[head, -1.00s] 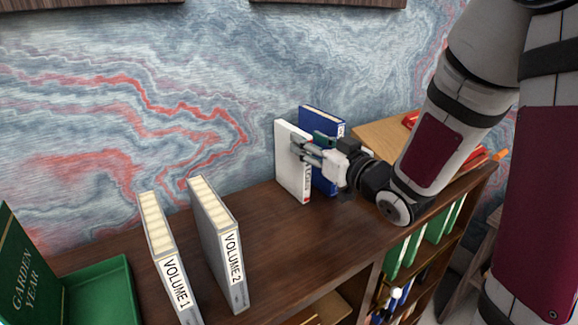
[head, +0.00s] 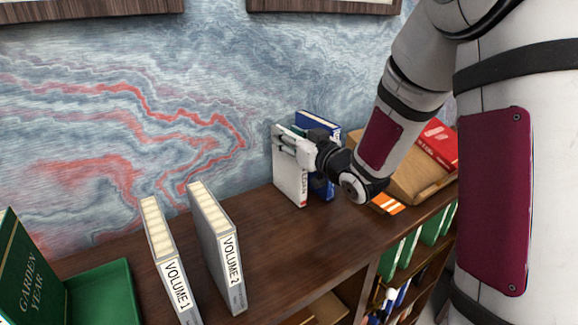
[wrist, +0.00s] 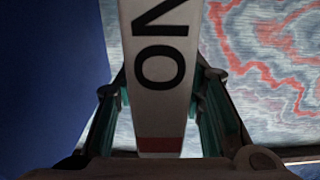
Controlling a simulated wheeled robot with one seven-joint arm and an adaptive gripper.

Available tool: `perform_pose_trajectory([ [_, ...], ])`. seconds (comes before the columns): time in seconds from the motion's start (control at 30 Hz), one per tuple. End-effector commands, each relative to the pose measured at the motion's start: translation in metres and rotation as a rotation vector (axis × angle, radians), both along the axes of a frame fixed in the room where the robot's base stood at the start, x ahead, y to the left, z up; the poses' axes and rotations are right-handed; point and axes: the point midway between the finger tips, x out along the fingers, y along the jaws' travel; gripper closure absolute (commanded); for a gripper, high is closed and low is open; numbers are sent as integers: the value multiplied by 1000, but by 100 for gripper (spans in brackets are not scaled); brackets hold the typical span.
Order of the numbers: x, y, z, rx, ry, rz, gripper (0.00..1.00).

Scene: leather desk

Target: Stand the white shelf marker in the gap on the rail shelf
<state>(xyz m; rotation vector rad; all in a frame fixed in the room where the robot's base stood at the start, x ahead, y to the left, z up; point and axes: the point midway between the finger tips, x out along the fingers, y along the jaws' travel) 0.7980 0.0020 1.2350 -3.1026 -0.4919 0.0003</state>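The white shelf marker (head: 290,180) stands upright on the wooden shelf top, just left of a blue book (head: 321,185). My gripper (head: 288,142) is at its upper part, with fingers on either side of its spine. In the wrist view, the white spine with dark letters and a red band (wrist: 158,60) runs between my two fingers (wrist: 158,110). Whether the pads press on it is unclear. At the left, grey VOLUME 1 (head: 172,270) and VOLUME 2 (head: 218,250) stand upright with a narrow gap between them.
A green book labelled GARDEN YEAR (head: 25,270) and a green tray (head: 105,295) are at far left. A brown box (head: 400,180) and a red item (head: 437,142) are at right. Bare shelf top (head: 262,235) lies between VOLUME 2 and the marker.

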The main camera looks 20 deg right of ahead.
Motion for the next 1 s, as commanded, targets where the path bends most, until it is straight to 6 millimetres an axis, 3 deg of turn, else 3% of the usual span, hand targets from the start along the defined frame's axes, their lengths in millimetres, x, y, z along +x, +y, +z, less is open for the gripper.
perform_pose_trajectory([
  [0.03, 0, 0, 0, 0, 0, 0, 81],
  [0.1, 0, 0, 0, 0, 0, 0, 97],
  [0.13, 0, 0, 0, 0, 0, 0, 100],
  [0.63, 0, 0, 5, -1, -3, 0, 100],
  [0.97, 0, 0, 40, -2, -7, -1, 100],
  [1.0, -11, -1, 38, -1, -3, -1, 100],
])
